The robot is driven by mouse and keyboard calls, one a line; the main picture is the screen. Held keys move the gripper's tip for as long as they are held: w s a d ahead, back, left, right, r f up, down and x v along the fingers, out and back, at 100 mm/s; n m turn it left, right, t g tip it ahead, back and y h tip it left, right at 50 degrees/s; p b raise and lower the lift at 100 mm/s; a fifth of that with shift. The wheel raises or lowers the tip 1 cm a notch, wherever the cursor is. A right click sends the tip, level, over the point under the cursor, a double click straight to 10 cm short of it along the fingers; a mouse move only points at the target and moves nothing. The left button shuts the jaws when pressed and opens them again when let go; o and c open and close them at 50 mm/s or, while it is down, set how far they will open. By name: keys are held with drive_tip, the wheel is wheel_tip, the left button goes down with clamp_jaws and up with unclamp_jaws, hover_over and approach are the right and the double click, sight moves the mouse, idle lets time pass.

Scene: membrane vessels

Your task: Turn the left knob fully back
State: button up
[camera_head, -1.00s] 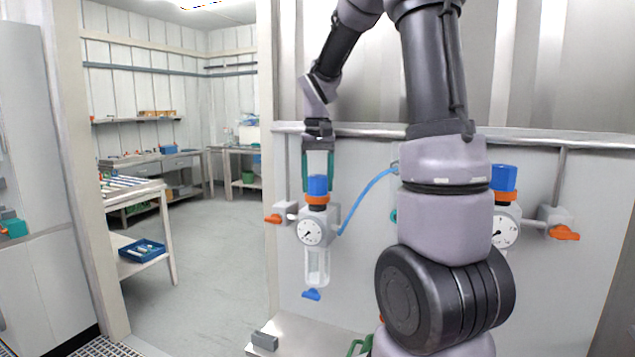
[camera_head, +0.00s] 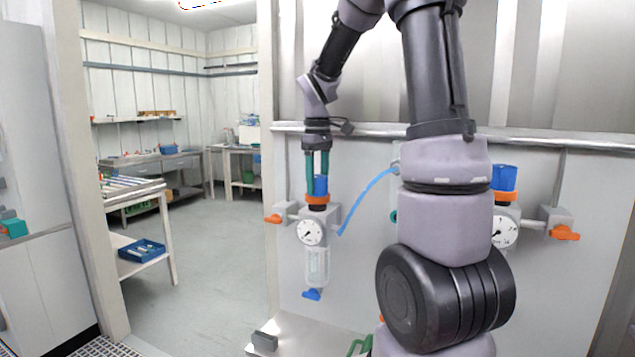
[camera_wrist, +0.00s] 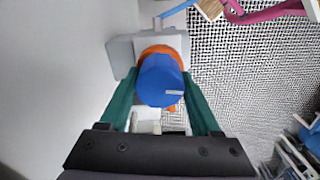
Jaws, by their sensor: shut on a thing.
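The left knob (camera_head: 321,185) is blue and sits on an orange collar (camera_head: 317,198) on top of the left regulator (camera_head: 316,218), with a round white gauge (camera_head: 309,232) on its front. My gripper (camera_head: 318,178) points down from above and is shut on the left knob. The far side of the knob is hidden.
A blue hose (camera_head: 366,198) runs from the left regulator up to the right. An orange valve handle (camera_head: 273,219) sticks out at its left. A second regulator with a blue knob (camera_head: 504,178) stands right, partly behind my arm. The doorway at left is clear.

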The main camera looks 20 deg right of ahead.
sight(318, 176)
drive_tip(key=shift+n, duration=0.9)
drive_tip(key=o, duration=1.4)
drive_tip(key=shift+r, duration=0.1)
wheel_tip(318, 176, up, 11)
drive_tip(key=shift+f, duration=0.2)
